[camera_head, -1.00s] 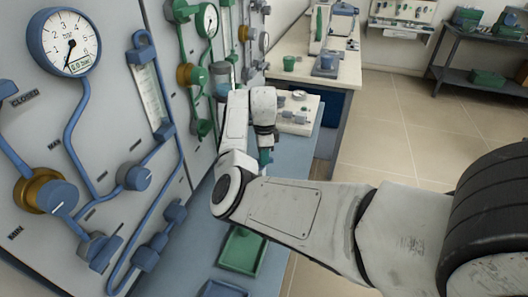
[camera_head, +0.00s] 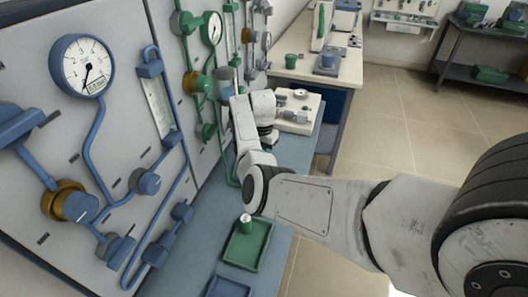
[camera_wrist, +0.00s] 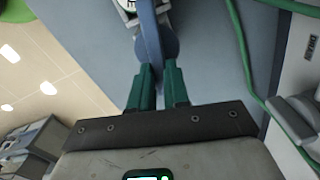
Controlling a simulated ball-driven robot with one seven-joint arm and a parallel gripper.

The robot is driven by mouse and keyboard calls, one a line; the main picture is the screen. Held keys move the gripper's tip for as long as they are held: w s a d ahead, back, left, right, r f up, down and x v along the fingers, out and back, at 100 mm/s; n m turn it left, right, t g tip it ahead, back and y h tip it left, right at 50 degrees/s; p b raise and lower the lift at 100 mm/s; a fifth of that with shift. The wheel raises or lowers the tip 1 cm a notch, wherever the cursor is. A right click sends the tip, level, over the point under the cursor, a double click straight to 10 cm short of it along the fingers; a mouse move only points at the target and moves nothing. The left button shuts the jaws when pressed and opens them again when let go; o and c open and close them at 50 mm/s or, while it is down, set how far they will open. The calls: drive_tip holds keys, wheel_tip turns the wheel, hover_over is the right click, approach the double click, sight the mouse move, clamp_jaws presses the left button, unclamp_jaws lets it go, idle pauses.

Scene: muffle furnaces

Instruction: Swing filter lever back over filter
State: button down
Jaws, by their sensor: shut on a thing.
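My gripper (camera_wrist: 155,88) has two green fingers closed around a blue lever-like part (camera_wrist: 148,38) in the wrist view. This part has a rounded disc at its lower end and runs up to a small white and metal piece (camera_wrist: 127,8) at the top edge. I take the blue part to be the filter lever. The filter itself cannot be clearly told. In the head view my arm hides the gripper's fingertips and the lever, close to a white device (camera_head: 300,108) with a small gauge on the bench.
A wall panel (camera_head: 112,165) with blue and green pipes, knobs and gauges stands at the left. A green tray (camera_head: 262,246) with a small metal piece (camera_head: 246,219) and a blue tray (camera_head: 228,289) are in front. Tiled floor is clear at the right.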

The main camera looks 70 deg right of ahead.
drive_tip(key=shift+w+r+n+p, duration=0.1)
drive_tip(key=shift+w+n+p, duration=0.05)
drive_tip(key=shift+n, duration=0.45)
drive_tip(key=shift+w+n+p, duration=0.1)
drive_tip(key=shift+n+p, duration=0.05)
drive_tip(key=shift+n, duration=0.45)
drive_tip(key=c, duration=1.1)
unclamp_jaws()
wheel_tip(320, 180, up, 11)
